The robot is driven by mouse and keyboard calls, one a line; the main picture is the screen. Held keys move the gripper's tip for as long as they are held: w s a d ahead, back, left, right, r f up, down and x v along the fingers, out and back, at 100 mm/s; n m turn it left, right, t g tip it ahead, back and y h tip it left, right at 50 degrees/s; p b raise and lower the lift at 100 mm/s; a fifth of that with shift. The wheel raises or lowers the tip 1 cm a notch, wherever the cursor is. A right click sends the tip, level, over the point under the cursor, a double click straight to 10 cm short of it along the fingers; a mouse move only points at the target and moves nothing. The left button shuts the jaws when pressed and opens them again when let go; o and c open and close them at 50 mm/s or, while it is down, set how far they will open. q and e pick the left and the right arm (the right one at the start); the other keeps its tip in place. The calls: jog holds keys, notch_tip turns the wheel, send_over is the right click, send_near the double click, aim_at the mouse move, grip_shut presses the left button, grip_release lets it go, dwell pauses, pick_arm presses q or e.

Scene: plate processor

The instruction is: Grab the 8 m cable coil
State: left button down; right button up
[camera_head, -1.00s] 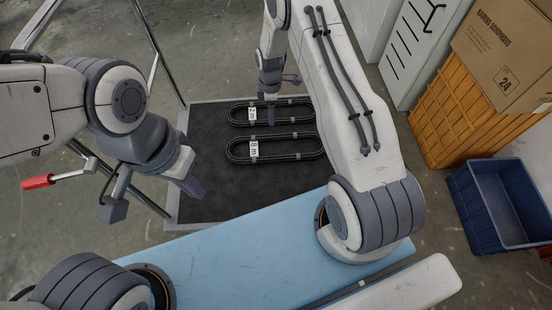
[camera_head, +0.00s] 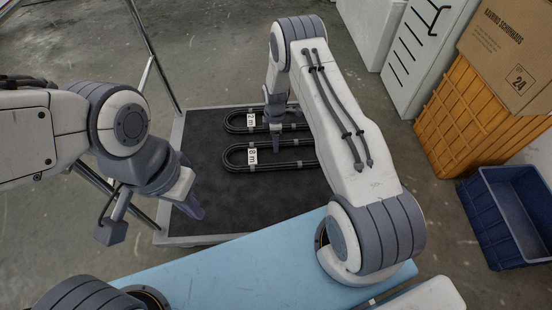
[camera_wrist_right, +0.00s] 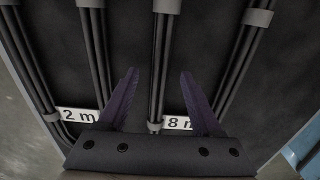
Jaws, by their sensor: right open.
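The 8 m cable coil (camera_head: 280,167) is a black oblong loop with a white "8 m" label, lying flat on a dark-topped cart. The similar 2 m coil (camera_head: 237,129) lies just behind it. My right gripper (camera_head: 277,147) is over the far side of the 8 m coil, pointing down. In the right wrist view its two purple fingers (camera_wrist_right: 160,96) are apart, with one strand of the 8 m coil (camera_wrist_right: 160,55) showing between them. I cannot tell whether they touch it. My left gripper (camera_head: 196,207) hangs over the cart's front left; its opening is unclear.
The cart (camera_head: 200,225) has a metal rim and a tubular handle at left. A light blue surface (camera_head: 220,262) lies in front. At right stand an orange crate (camera_head: 455,125) with a cardboard box (camera_head: 508,50) on it, and a blue bin (camera_head: 505,220).

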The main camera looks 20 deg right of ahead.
jog(key=shift+f, duration=0.5)
jog(key=shift+r, duration=0.1)
grip_shut()
dwell(0.9)
